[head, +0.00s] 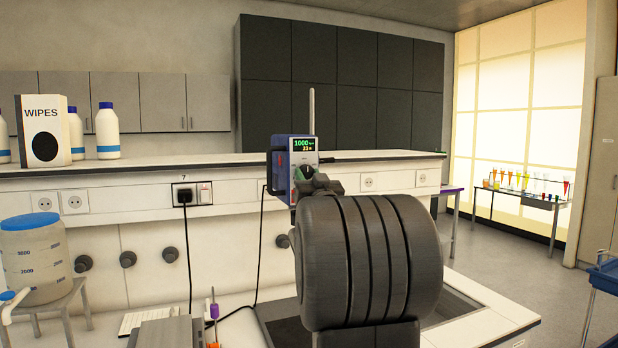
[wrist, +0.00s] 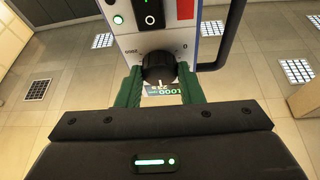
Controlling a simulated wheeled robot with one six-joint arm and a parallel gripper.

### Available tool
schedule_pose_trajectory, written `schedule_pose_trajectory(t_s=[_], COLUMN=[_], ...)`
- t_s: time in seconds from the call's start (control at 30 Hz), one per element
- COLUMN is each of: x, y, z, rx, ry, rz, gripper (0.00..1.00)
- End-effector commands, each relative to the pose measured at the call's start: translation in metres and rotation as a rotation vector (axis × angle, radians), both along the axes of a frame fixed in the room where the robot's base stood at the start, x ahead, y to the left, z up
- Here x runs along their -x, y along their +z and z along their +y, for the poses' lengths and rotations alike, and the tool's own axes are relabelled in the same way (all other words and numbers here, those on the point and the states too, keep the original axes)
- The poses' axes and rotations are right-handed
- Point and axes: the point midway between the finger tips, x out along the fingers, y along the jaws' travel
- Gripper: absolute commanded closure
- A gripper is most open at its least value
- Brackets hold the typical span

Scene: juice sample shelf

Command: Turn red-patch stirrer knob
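The stirrer (head: 293,165) is a blue and white box with a lit display, standing upright by the bench shelf in the head view. In the wrist view its white front (wrist: 155,45) shows upside down, with a red patch (wrist: 185,8) near the top. Its black knob (wrist: 159,67) sits between a "0" and a "2000" mark. My gripper (wrist: 160,73) has its green fingertips on both sides of the knob, with no clear gap. The display, reading about 1000, shows between the fingers. My arm hides much of the stirrer in the head view.
A shelf (head: 215,160) runs behind, with a wipes box (head: 44,130) and white bottles (head: 107,130) on its left. A black cable (head: 262,235) hangs beside the stirrer. A carboy (head: 35,260) stands at left. The floor at right is largely clear.

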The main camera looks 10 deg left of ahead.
Motion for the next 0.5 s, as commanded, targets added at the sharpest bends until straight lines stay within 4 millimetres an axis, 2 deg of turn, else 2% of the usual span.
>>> schedule_pose_trajectory(t_s=[0.27,0.5], x=[-0.0001,-0.0009], y=[-0.0006,-0.0026], z=[-0.0006,-0.0017], rx=[0.009,0.083], ry=[-0.001,-0.002], rz=[-0.007,-0.055], gripper=[0.89,0.89])
